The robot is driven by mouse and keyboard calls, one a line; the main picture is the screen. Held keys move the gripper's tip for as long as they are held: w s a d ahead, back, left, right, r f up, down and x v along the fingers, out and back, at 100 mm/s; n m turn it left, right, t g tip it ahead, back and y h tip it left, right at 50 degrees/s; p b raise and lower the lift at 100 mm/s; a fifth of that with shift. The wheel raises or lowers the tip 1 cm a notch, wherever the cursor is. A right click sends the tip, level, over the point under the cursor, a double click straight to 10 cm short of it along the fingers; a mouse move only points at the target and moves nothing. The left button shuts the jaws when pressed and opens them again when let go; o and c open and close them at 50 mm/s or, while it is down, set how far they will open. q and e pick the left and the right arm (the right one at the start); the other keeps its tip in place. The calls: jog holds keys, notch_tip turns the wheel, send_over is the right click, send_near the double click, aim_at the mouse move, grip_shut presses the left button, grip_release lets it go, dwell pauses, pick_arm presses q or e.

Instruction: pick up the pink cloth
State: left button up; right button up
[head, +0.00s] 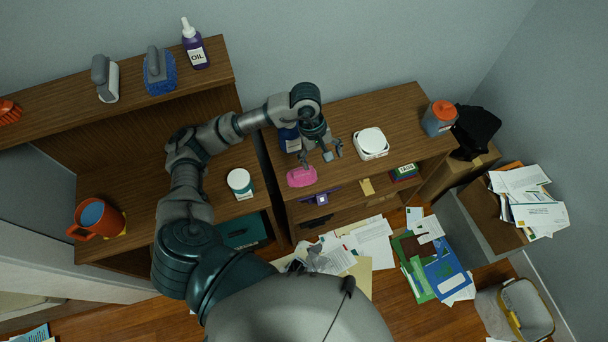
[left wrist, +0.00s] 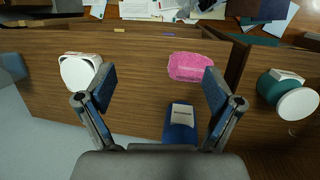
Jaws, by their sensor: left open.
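The pink cloth (head: 301,177) lies on the top of the wooden cabinet, close to its front left corner. It also shows in the left wrist view (left wrist: 188,67), ahead of the fingers and to the right of the middle. My left gripper (head: 322,161) is open and empty above the cabinet top, a little to the right of the cloth and apart from it. In the left wrist view its two fingers (left wrist: 153,88) are spread wide with only the cabinet top between them. My right gripper is in neither view.
On the cabinet top, a blue bottle (left wrist: 180,122) is beside the cloth, and a white square container (head: 371,142) stands to the right. A white-lidded jar (head: 240,182) stands on the desk at left. Papers (head: 365,241) litter the floor. Bare cabinet top (head: 352,109) lies behind.

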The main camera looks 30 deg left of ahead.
pick_arm(q)
jog(key=a+y, duration=0.3)
jog(key=a, duration=0.5)
send_over(302, 171)
jog(key=f, duration=1)
jog(key=shift+w, duration=0.2)
jog(key=f, duration=0.5)
jog(key=shift+s+a+f, duration=0.25)
jog(key=shift+f, duration=0.3)
jog(key=shift+d, duration=0.2)
jog(key=shift+c, duration=0.9)
jog(key=c, duration=0.8)
jog(key=shift+c, duration=1.2)
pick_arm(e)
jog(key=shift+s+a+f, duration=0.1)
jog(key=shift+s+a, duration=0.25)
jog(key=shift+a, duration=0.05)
